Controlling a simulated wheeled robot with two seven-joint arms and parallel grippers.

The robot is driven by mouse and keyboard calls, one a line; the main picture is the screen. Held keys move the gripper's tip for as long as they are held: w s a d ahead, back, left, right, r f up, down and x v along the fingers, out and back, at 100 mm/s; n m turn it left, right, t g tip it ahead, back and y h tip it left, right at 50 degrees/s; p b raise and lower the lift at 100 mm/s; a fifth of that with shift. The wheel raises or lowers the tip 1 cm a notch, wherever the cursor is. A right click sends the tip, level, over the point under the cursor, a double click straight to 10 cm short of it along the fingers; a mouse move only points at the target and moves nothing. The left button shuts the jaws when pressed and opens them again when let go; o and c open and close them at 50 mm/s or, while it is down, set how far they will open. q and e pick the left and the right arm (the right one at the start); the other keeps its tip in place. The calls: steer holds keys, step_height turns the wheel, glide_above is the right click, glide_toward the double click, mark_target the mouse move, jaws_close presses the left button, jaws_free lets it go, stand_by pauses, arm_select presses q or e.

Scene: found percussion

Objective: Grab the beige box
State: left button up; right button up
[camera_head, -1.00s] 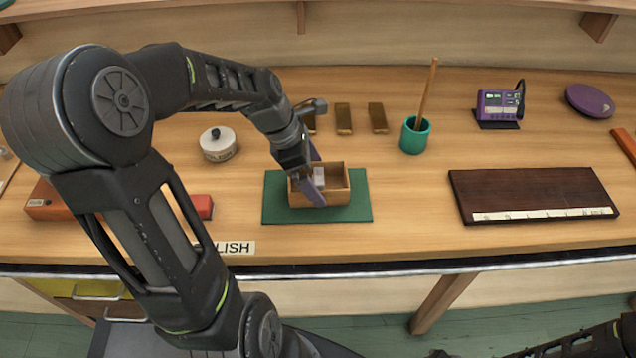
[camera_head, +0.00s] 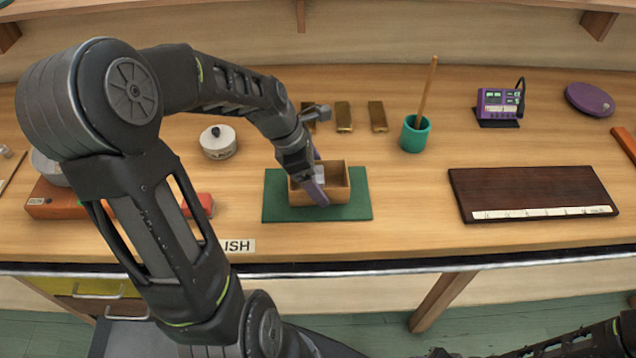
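The beige box (camera_head: 338,197) is a small open-topped wooden box on a green mat (camera_head: 358,208). A small pale block (camera_head: 320,174) shows inside it. My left gripper (camera_head: 319,180) reaches down over the left half of the box from behind. Its purple fingers are apart, one crossing in front of the box's near wall and one farther back. The gripper hides part of the box, and whether the fingers touch it is unclear. My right gripper is not in view; only part of my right arm shows at bottom right.
Brass blocks (camera_head: 344,117) and a green cup (camera_head: 415,134) with a stick stand behind. A dark wooden board (camera_head: 535,190) lies right. The table between mat and board is clear.

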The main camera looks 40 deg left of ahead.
arm_select(q)
steer(key=c, duration=1.1)
steer(key=shift+o, duration=0.2)
step_height(320, 180, up, 10)
steer(key=shift+r+b, duration=0.1)
steer(key=shift+b, duration=0.2)
